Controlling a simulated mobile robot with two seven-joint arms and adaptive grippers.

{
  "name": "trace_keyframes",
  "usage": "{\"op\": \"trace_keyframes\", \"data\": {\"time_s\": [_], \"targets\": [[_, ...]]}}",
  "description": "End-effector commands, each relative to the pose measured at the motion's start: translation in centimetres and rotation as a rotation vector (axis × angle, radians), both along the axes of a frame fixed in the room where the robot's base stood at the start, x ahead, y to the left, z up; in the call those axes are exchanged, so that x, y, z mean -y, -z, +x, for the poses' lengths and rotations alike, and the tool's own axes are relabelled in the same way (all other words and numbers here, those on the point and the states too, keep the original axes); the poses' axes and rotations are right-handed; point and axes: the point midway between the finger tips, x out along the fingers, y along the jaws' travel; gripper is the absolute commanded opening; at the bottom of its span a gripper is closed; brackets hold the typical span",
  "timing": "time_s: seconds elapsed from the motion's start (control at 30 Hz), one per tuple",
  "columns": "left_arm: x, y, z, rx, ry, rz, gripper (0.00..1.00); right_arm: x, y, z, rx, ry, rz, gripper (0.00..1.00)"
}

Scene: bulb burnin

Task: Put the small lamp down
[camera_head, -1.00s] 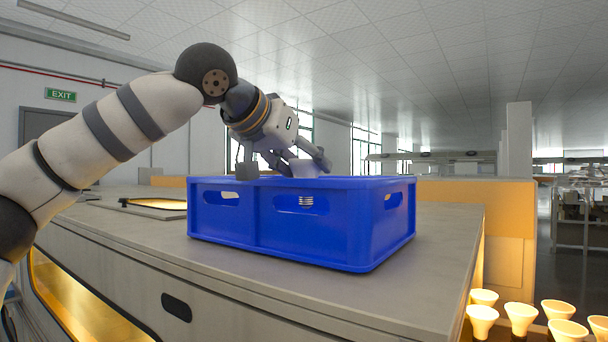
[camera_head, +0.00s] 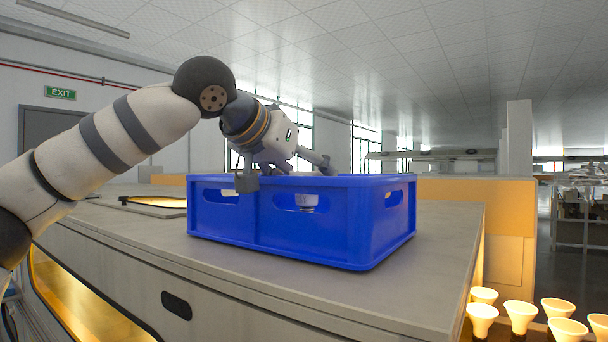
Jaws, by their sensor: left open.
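The blue crate (camera_head: 330,228) stands on the grey bench top. Through its front right hand hole I see part of a small white lamp (camera_head: 307,201) inside; the crate wall hides the rest of it. My left gripper (camera_head: 286,172) is over the crate's rim, pointing down, with its fingers spread wide and nothing seen between them. My right gripper is not in view.
Another pale thing shows through the crate's left hole (camera_head: 229,193). Several glowing lamps (camera_head: 520,315) stand low at the bottom right. The bench top in front of the crate is clear.

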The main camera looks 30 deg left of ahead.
Motion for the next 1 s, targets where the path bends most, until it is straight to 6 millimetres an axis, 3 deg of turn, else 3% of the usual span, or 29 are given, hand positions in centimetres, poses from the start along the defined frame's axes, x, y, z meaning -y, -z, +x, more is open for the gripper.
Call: {"op": "trace_keyframes", "data": {"time_s": [0.3,0.43,0.6,1.0], "targets": [[-0.4,-3.6,-7.5,0.006,0.001,0.0,0.68,0.0,0.0,0.0,0.001,0.0,0.0,0.71],[-0.5,-4.6,-9.7,0.004,0.0,0.001,0.68,0.0,0.0,0.0,0.0,0.0,0.0,0.71],[-0.6,-5.0,-10.7,0.0,0.001,0.0,0.68,0.0,0.0,0.0,0.0,0.0,0.0,0.71],[-0.6,-5.0,-10.7,0.0,0.002,0.001,0.68,0.0,0.0,0.0,0.0,0.0,0.0,0.71]]}}
